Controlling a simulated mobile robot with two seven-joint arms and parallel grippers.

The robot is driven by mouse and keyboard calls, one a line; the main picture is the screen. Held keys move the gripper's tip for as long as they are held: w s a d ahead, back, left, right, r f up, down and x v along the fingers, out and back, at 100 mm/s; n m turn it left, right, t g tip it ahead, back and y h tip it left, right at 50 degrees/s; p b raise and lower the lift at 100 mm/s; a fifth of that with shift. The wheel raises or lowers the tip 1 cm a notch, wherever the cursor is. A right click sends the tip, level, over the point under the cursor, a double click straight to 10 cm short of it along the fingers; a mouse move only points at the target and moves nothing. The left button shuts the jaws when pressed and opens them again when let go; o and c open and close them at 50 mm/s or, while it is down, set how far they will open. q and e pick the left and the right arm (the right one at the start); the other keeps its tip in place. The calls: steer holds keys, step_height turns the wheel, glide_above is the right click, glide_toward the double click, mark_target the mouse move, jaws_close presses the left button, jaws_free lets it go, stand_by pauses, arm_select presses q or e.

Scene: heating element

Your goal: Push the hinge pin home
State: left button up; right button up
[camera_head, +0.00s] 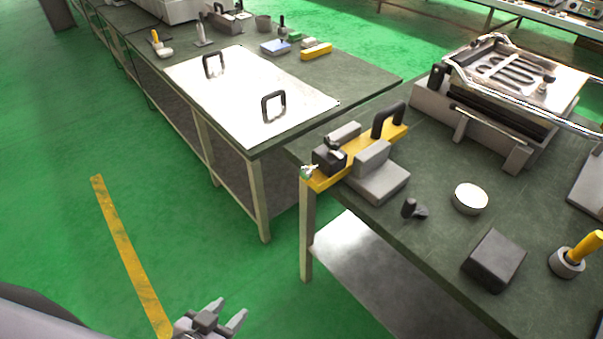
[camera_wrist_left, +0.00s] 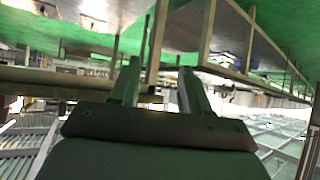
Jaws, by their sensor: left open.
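My left gripper (camera_head: 229,310) is open and empty low in the head view, over the green floor and well short of both tables. Its two spread fingers also show in the left wrist view (camera_wrist_left: 160,78), with nothing between them. A yellow bar with a black handle (camera_head: 388,121) lies in a grey block fixture (camera_head: 378,182) at the near table's corner. A small metallic part (camera_head: 307,172) is at the bar's near end. A grey device with a heating coil (camera_head: 505,70) stands at the back right. I cannot make out a hinge pin for certain. My right gripper is not in view.
The near table (camera_head: 435,165) also holds a white disc (camera_head: 470,198), a small dark peg (camera_head: 409,208), a dark block (camera_head: 494,260) and a yellow-handled tool (camera_head: 586,246). A second table carries a white panel with two handles (camera_head: 250,92). The floor between is clear.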

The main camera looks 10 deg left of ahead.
arm_select(q)
steer(key=shift+w+r, duration=0.1)
steer(key=shift+w, duration=0.05)
steer(key=c, duration=0.5)
steer(key=w+a+r+m+t, duration=0.1)
steer(key=w+r+m, duration=0.1)
steer(key=w+a+r+m+t, duration=0.1)
steer(key=w+r+m+t, duration=0.1)
steer(key=w+r, duration=0.1)
steer(key=w+a+r+m+t, duration=0.1)
steer(key=w+r+m+t, duration=0.1)
steer(key=r, duration=0.1)
steer(key=shift+w+a+r+m+h+b, duration=0.1)
steer(key=shift+w+m+h+b, duration=0.2)
steer(key=shift+w+m+h, duration=0.1)
jaws_close()
steer(key=w+d+r+m+h, duration=0.1)
steer(key=r+m+h, duration=0.3)
steer(key=m, duration=0.4)
steer(key=w+d+r+m+g+h, duration=0.1)
steer(key=r+m+h, duration=0.3)
steer(key=m, duration=0.4)
steer(key=shift+w+d+r+m+b, duration=0.25)
steer(key=shift+w+d+b, duration=0.2)
steer(key=shift+w, duration=0.3)
